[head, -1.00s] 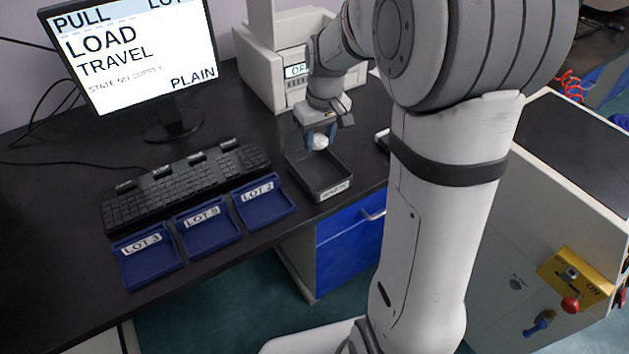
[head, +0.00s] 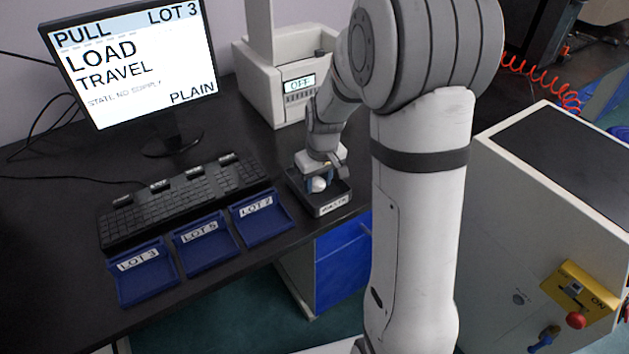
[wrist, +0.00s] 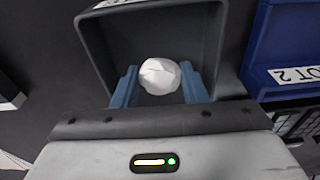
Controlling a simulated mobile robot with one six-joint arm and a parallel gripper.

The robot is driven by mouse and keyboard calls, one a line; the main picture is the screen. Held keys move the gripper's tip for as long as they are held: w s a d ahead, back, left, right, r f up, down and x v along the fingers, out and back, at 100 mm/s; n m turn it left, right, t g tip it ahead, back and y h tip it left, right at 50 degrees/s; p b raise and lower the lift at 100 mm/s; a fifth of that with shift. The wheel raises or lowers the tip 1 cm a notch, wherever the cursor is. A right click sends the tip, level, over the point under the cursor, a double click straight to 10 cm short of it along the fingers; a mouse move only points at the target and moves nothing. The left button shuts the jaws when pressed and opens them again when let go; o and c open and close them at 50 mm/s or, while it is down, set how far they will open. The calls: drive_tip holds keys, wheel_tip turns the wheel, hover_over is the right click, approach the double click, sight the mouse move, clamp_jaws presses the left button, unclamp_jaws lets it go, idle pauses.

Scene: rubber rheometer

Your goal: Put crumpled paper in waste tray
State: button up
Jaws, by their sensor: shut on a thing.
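The crumpled paper (head: 319,185) is a small white ball held between the blue fingers of my gripper (head: 318,186). In the wrist view the paper (wrist: 160,76) sits between the two blue fingertips of my gripper (wrist: 159,88), which are shut on it. The waste tray (head: 334,208) is a black open box with a white label on its front. My gripper holds the paper over the tray, low and near its opening. The tray walls (wrist: 222,45) surround the paper in the wrist view; whether the paper touches the floor, I cannot tell.
Blue trays labelled LOT 3 (head: 146,285), LOT 5 (head: 207,250) and LOT 2 (head: 264,222) stand left of the waste tray. A black keyboard (head: 180,205) and a monitor (head: 135,70) are behind them. A white instrument (head: 262,90) stands behind my gripper. Another white object (wrist: 10,90) is at the wrist view's left edge.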

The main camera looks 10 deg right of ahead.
drive_tip(key=o, duration=0.9)
drive_tip(key=shift+o, duration=0.2)
wheel_tip(320, 180, up, 12)
drive_tip(key=s+p, duration=0.1)
drive_tip(key=s+r+m, duration=0.1)
drive_tip(key=s+m, duration=0.2)
drive_tip(key=s, duration=1.6)
drive_tip(key=shift+s+a+t, duration=0.25)
drive_tip(key=shift+a+t, duration=0.15)
drive_tip(key=shift+a, duration=0.05)
